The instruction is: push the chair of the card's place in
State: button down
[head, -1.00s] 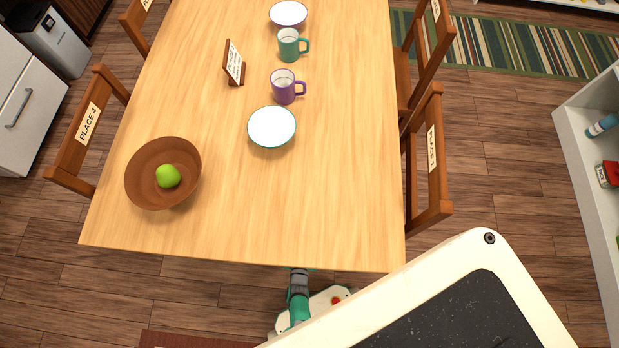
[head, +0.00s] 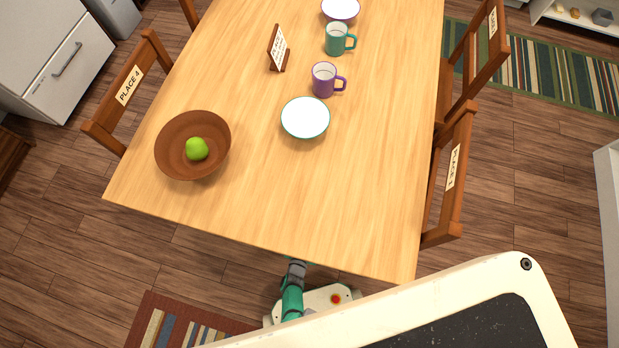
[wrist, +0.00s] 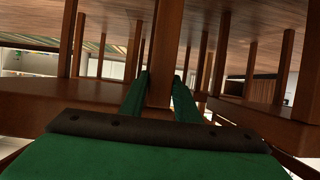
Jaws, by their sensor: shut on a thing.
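The card (head: 278,48) stands on the table (head: 350,190); its writing is too small to read. A chair marked PLACE 4 (head: 128,88) is at the left side. Two chairs are at the right side: the nearer chair (head: 452,175), its label number unclear, and a farther chair (head: 480,60). Their backs are close to the table edge and their seats are mostly hidden. My arm reaches under the near table edge, hiding my gripper in the head view. In the wrist view, my gripper (wrist: 161,85) has its green fingers shut on an upright wooden post; whose leg it is I cannot tell.
Wooden seats show left (wrist: 70,100) and right (wrist: 262,118) of my gripper, with several legs around. A brown bowl (head: 178,165) with a green apple (head: 197,149), a plate (head: 305,117) and mugs (head: 324,80) stand on the table.

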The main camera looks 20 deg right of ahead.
jog(key=shift+w+a, duration=0.25)
jog(key=shift+w, duration=0.7)
jog(key=shift+w, duration=0.25)
jog(key=shift+w+a, duration=0.15)
jog(key=shift+a, duration=0.1)
jog(key=c, duration=1.2)
grip_release()
jog(key=shift+d, duration=0.15)
